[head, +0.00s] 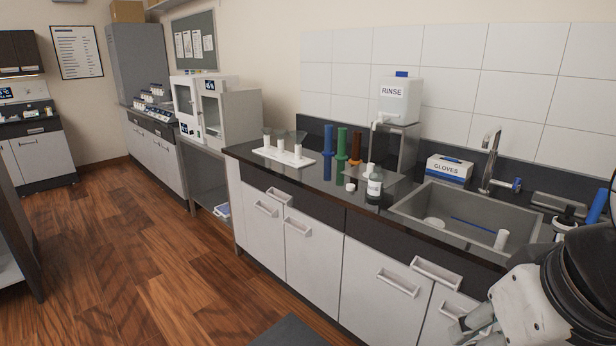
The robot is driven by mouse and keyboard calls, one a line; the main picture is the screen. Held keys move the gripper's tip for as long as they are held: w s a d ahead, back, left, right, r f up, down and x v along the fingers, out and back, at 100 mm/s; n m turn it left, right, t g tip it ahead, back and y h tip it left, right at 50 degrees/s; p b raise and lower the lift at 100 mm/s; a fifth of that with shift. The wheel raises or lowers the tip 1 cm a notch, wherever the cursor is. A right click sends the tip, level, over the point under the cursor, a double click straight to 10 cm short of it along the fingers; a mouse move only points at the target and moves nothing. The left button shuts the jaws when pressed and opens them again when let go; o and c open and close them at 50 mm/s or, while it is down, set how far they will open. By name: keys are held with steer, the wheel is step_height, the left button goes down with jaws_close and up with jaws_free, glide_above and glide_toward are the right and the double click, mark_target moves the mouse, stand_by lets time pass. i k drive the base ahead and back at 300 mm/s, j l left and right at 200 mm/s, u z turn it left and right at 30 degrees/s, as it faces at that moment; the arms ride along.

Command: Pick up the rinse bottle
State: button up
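A white container marked RINSE (393,99) with a blue cap stands on a grey metal stand at the back of the counter, with a small spout at its lower left. A smaller bottle (375,184) with a pale label and white top stands upright on the counter in front of the stand; its label is too small to read. My gripper (468,326) seems to show at the lower right, below the counter edge and apart from both bottles. Its fingers are not clear enough to tell open from shut.
A small white cap or jar (350,187) sits left of the smaller bottle. Coloured cylinders, blue (327,140), green (340,145) and brown (356,147), stand behind it. A white rack (283,155) is farther left. The sink (410,206), faucet (491,160) and glove box (449,169) are right.

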mark_target(375, 182)
steer(key=i+u, duration=0.45)
steer(key=i, duration=0.55)
steer(key=i+j+z, duration=0.15)
steer(key=i+z, duration=0.3)
steer(key=i+j+z, duration=0.9)
steer(key=i, duration=0.05)
